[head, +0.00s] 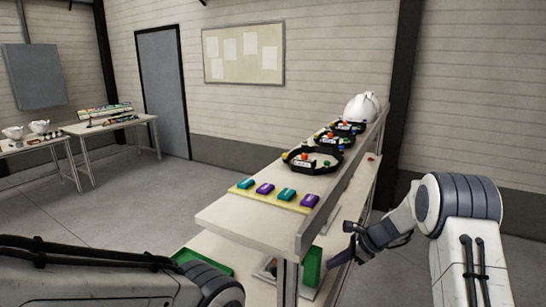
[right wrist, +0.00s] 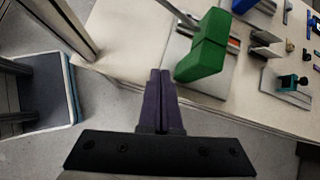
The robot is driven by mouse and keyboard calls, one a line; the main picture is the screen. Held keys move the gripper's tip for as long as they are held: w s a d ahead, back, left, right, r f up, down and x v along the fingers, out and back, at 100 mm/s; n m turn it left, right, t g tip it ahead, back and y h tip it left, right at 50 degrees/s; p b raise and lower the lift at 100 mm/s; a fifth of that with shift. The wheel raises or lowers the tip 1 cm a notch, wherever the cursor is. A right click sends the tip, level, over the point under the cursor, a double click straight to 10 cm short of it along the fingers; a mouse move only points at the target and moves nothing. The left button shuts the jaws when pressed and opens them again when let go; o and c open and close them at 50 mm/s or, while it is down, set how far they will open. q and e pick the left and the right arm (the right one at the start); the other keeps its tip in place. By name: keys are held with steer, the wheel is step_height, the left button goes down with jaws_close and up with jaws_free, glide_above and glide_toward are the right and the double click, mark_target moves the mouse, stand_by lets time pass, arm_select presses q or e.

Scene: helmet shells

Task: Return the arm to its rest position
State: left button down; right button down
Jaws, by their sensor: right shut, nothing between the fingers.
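My right arm comes in from the right in the head view. Its gripper (head: 343,250) hangs in the air beside the right side of the long bench (head: 235,212). In the right wrist view the two dark purple fingers (right wrist: 160,85) are pressed together with nothing between them. They point toward the lower shelf's edge, just left of a green block-like part (right wrist: 203,48). I cannot tell how close the fingertips are to it. My left arm crosses the bottom left of the head view; its gripper is out of sight.
On the bench stand a white helmet shell (head: 362,107), several black rings and a row of teal and purple pieces (head: 265,189). A green panel (head: 312,267) stands below. A blue-rimmed bin (right wrist: 40,85) is on the floor. Open floor lies left, toward other tables (head: 110,124).

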steer(key=s+r+n+h, duration=0.2)
steer(key=s+n+h, duration=0.2)
steer(key=s+n, duration=0.75)
steer(key=s+r+n+h, duration=0.3)
steer(key=s+n, duration=0.6)
steer(key=s, duration=0.5)
steer(key=s+a+f+n+g+y+b, duration=0.1)
steer(key=s+a+f+n+g+b, duration=0.2)
steer(key=s+a+n+b, duration=0.4)
steer(key=s+a+f+b, duration=0.1)
steer(key=s+a+b, duration=0.2)
steer(key=s+a, duration=0.3)
steer(key=shift+s+a+f+n, duration=0.15)
steer(key=shift+s+f+n, duration=0.15)
steer(key=shift+s+n, duration=0.05)
